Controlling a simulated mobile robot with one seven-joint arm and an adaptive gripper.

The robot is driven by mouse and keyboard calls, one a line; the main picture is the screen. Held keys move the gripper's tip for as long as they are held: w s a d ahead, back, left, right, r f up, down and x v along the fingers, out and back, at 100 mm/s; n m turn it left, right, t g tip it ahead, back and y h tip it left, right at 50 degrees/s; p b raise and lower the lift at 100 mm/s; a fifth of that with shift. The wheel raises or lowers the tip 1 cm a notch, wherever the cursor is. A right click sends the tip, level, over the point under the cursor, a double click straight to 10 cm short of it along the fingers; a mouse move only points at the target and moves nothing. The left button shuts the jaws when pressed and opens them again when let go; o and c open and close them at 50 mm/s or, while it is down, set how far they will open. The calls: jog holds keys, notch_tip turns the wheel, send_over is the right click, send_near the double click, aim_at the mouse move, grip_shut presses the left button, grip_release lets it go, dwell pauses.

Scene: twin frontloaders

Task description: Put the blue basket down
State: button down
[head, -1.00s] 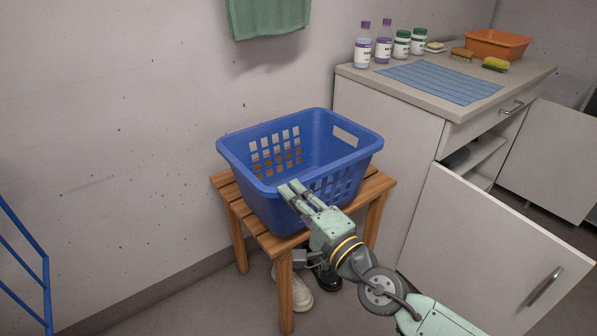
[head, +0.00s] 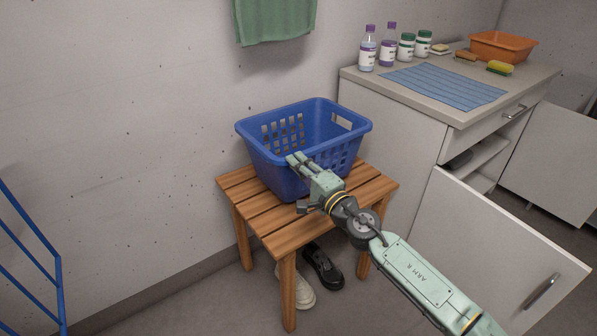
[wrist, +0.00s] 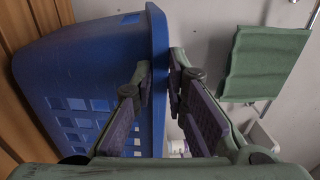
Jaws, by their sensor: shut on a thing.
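The blue basket (head: 270,165) is empty and roughly upright at the rear of the slatted wooden stool (head: 290,238). I cannot tell whether its base touches the slats or is slightly above them. My gripper (head: 297,160) is shut on the basket's near rim. In the wrist view the basket (wrist: 85,60) fills the left side, and its rim runs between the fingers of my gripper (wrist: 163,68). The stool's wood also shows at the left edge there (wrist: 22,30). The basket's underside is hidden.
Front slats of the stool are bare. A light shoe (head: 298,292) and a black shoe (head: 322,266) lie beneath. An open cabinet door (head: 490,255) stands at the right. A counter (head: 447,111) holds bottles and an orange tub (head: 502,46). A green towel (head: 275,20) hangs behind.

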jog(key=shift+f, duration=1.2)
jog(key=c, duration=1.6)
grip_release()
jog(key=shift+s+d+f, duration=0.1)
jog(key=shift+s, duration=0.05)
jog(key=r+b+v, duration=0.1)
jog(key=b+v, duration=0.3)
jog(key=v, duration=0.7)
jog(key=shift+s+d+f, duration=0.25)
jog(key=shift+s+f, duration=0.05)
jog(key=shift+f, duration=0.15)
